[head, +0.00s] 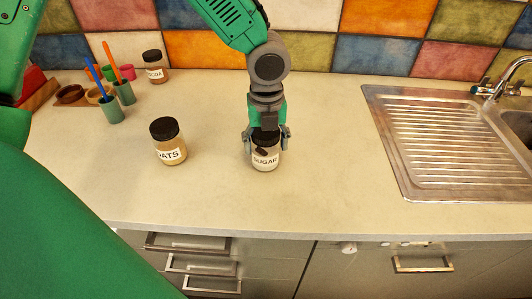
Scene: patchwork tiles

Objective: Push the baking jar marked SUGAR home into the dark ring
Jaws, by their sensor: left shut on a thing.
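The SUGAR jar (265,161), clear with pale contents and a white label, stands upright on the counter near the middle. My left gripper (266,140) points down from above and is shut on the jar, a finger on each side near its top. My right gripper is not in view.
The OATS jar (168,142) stands left of the SUGAR jar, and the COCOA jar (154,66) is at the back. Teal cups (112,110) with colored sticks stand at the back left. A steel sink (440,145) is on the right.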

